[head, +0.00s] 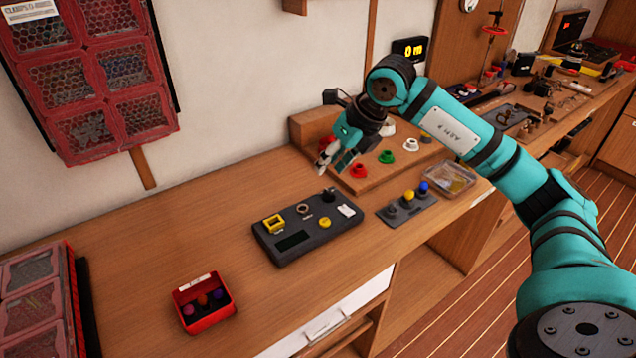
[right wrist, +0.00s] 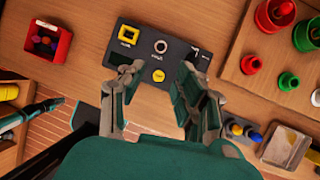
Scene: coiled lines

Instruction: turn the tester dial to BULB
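The tester (head: 268,246) is a dark flat box on the bench, also in the right wrist view (right wrist: 178,42). It carries a yellow square socket (head: 273,223), a metal ring (head: 303,208), a yellow button (head: 325,222) and a black knob, apparently the dial (head: 329,194). The knob shows with a light mark in the right wrist view (right wrist: 197,51). Labels are too small to read. My right gripper (head: 333,163) is open and empty, above and behind the tester, touching nothing. Its fingers (right wrist: 160,74) frame the yellow button. What seems my left gripper (right wrist: 45,110) shows only partly.
A red box with coloured balls (head: 205,314) stands left of the tester. Right are a grey block with coloured knobs (head: 390,210), a clear tray (head: 449,180) and a wooden board (head: 371,182) with coloured cups. Bare bench lies behind and left of the tester.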

